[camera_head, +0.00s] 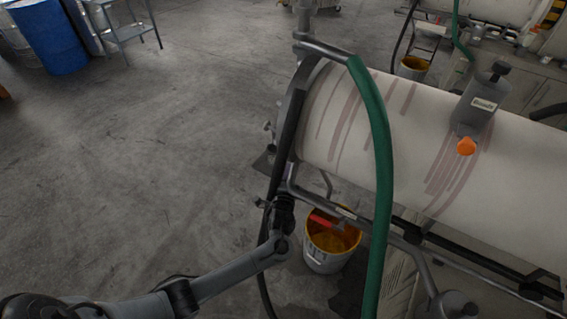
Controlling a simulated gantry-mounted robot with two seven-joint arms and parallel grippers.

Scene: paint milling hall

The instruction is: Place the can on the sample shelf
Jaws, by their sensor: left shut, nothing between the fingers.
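My left arm comes in from the lower left, and its dark gripper (284,203) is shut and empty at the near left end of a large cream drum (400,135). The gripper is against the backdrop of the drum's pipe frame; I cannot tell whether it touches it. I cannot make out for certain which thing is the can or the sample shelf. Small containers (478,32) stand on a bench at the upper right, too small to tell apart. My right gripper is not in view.
A paint-stained bucket (325,259) with orange inside stands just right of the gripper. A green hose (380,150) hangs across the drum. A blue barrel (50,38) and a grey metal stand (128,30) are at the upper left. The floor (130,160) between is clear.

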